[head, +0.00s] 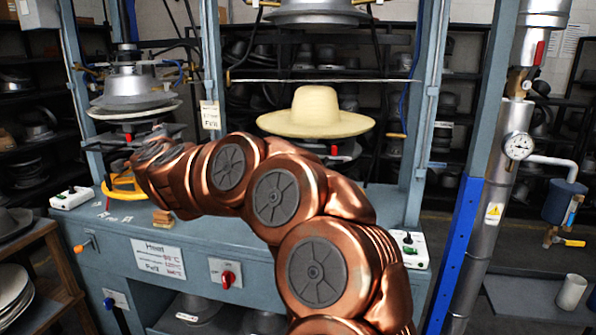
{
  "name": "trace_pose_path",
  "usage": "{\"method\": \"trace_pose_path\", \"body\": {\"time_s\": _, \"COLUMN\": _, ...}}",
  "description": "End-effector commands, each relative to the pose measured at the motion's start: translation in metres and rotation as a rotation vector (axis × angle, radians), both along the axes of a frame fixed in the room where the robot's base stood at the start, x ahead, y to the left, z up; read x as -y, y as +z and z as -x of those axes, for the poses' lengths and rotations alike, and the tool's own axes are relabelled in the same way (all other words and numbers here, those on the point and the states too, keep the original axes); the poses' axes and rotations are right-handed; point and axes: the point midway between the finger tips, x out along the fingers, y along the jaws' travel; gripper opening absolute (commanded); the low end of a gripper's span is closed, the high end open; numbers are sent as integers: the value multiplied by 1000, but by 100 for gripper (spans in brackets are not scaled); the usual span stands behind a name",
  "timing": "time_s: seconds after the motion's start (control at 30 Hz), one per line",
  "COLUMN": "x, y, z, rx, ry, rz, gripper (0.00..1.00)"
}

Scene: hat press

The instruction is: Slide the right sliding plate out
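The right press station holds a straw hat (315,110) with a wide brim, level between the blue uprights. Below it a small red part (334,150) shows beside dark metal. I cannot tell the right sliding plate clearly from this dark metal, as the hat and my copper arm hide much of it. My arm reaches from the bottom right up and over to the left. My gripper (148,142) is a dark shape at the far end of the arm, near the left station's lower parts and well left of the hat. Its fingers are not clear.
The left station has stacked metal forms (133,90). A yellow curved part (122,186), a small wooden block (163,218) and a white switch box (71,198) are on the blue bench (120,230). A gauge pipe (500,200) stands at the right.

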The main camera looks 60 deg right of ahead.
Motion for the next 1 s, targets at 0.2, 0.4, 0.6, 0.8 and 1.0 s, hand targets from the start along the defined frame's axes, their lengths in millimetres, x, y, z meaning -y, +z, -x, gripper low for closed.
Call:
{"method": "trace_pose_path", "body": {"time_s": 0.2, "x": 134, "y": -43, "z": 62, "rx": 92, "ry": -474, "rz": -143, "gripper": 39}}
{"method": "trace_pose_path", "body": {"time_s": 0.4, "x": 203, "y": -89, "z": 136, "rx": 114, "ry": -833, "rz": -222, "gripper": 39}}
{"method": "trace_pose_path", "body": {"time_s": 0.6, "x": 224, "y": -112, "z": 176, "rx": 112, "ry": -1003, "rz": -249, "gripper": 39}}
{"method": "trace_pose_path", "body": {"time_s": 0.8, "x": 239, "y": -117, "z": 183, "rx": 110, "ry": -1029, "rz": -251, "gripper": 39}}
{"method": "trace_pose_path", "body": {"time_s": 1.0, "x": 268, "y": -122, "z": 185, "rx": 110, "ry": -1030, "rz": -249, "gripper": 39}}
